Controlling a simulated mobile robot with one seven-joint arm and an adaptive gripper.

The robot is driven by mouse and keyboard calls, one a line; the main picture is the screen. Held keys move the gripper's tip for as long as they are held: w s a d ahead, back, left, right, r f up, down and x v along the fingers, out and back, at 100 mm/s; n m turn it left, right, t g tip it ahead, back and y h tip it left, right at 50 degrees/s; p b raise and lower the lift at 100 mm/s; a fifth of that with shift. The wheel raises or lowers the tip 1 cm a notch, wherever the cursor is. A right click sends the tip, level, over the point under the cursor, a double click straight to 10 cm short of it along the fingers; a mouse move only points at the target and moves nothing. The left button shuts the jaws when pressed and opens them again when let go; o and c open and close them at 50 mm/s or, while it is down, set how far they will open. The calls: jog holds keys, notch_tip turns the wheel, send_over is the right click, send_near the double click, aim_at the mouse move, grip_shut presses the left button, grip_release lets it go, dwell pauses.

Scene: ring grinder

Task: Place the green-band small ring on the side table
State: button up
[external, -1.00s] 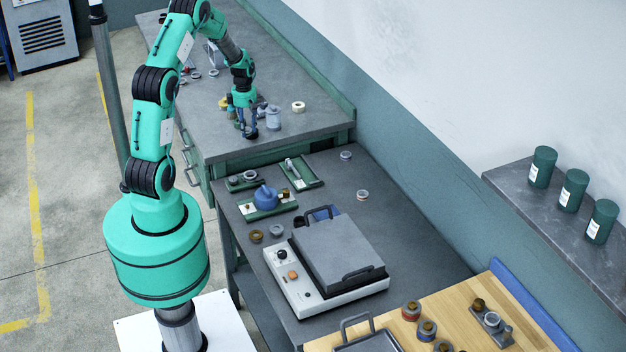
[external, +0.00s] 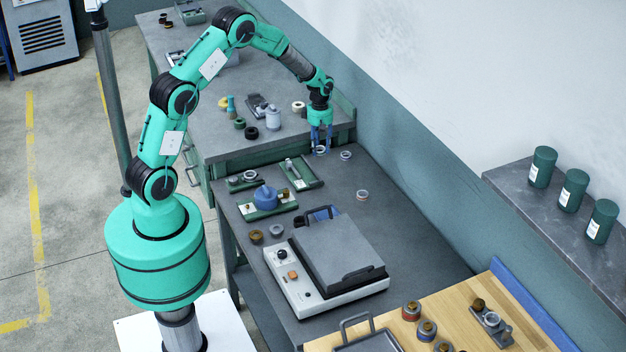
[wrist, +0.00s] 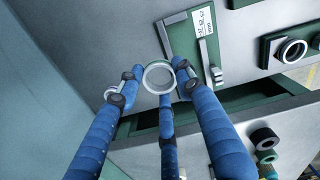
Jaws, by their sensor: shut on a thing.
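My gripper (external: 320,149) points down and is shut on a small pale ring (external: 320,151), near the far edge of the nearer grey table (external: 400,240). In the wrist view my blue fingers (wrist: 160,72) pinch the ring (wrist: 158,77) from its sides. The ring looks grey-white; I cannot clearly tell a green band. Whether it touches the table is unclear. Two similar small rings stand on this table to the right: one close by (external: 345,155), one nearer the camera (external: 362,195). The farther grey table (external: 215,130) lies behind; which is the side table is not marked.
A green fixture with a rod (external: 301,174) lies left of my gripper, with a blue-topped fixture (external: 266,199) nearer. A grey lidded machine (external: 338,250) fills the middle front. Open surface lies right of the fixtures.

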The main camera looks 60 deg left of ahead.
jog(key=w+d+m+b, duration=0.15)
jog(key=w+d, duration=0.25)
jog(key=d, duration=0.8)
jog(key=w+d+m, duration=0.2)
jog(key=w+d, duration=0.2)
jog(key=d, duration=0.8)
jog(key=m+b, duration=0.1)
jog(key=m, duration=0.4)
send_over(400, 251)
jog(key=f, duration=0.1)
jog(key=shift+f+n, duration=0.15)
jog(key=shift+n, duration=0.1)
jog(key=shift+f+b, duration=0.6)
jog(key=shift+f, duration=2.5)
jog(key=shift+c, duration=0.2)
jog(key=shift+f+b, duration=0.3)
jog(key=shift+f, duration=1.6)
jog(key=shift+f, duration=0.15)
